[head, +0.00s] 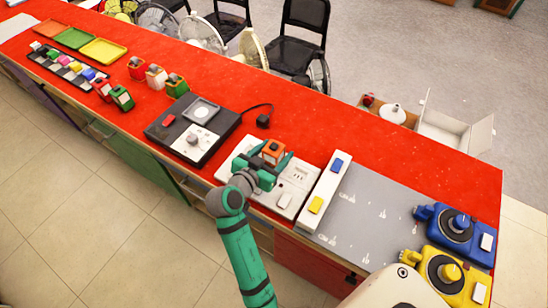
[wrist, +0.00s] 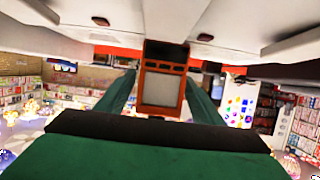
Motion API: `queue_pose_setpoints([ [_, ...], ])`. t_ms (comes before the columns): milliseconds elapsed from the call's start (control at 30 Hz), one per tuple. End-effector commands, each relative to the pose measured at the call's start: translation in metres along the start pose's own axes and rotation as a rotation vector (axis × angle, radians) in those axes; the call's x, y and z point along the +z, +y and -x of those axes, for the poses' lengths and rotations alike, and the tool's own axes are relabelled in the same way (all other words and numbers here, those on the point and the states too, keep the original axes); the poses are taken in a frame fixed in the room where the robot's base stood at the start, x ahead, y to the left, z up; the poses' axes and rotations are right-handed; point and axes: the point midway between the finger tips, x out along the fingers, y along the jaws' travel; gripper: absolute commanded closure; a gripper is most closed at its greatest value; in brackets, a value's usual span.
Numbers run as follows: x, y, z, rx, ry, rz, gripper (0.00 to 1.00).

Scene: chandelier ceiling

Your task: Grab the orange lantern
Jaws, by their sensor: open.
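The orange lantern (head: 272,150) is a small boxy thing with an orange frame and a dark top. It stands over the white panel on the red counter. My green gripper (head: 268,164) is open around it, with a finger on either side. In the wrist view the lantern (wrist: 162,88) is upright in the middle, with a pale pane, between the two green fingers (wrist: 161,95). Narrow gaps seem to show beside it, and I cannot tell whether either finger touches it.
The white panel (head: 238,157) and a dark device (head: 168,132) with a cable lie on the red counter (head: 315,120). A white bar (head: 327,187) with blue and yellow buttons is close on the right. Several other small lanterns (head: 156,77) stand farther left. The counter behind is clear.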

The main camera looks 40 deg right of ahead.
Motion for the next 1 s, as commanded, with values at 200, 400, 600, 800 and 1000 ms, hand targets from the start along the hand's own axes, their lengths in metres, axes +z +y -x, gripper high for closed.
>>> queue_pose_setpoints([
  [200,0.001,0.001,-0.028,0.001,0.001,-0.001,0.39],
  [400,0.002,0.001,-0.033,0.000,0.000,-0.001,0.39],
  [600,0.002,0.001,-0.032,0.000,0.000,-0.001,0.61],
  [800,0.001,0.000,-0.032,-0.001,0.002,-0.001,0.97],
  [1000,-0.001,0.000,-0.031,-0.001,0.003,-0.002,0.97],
])
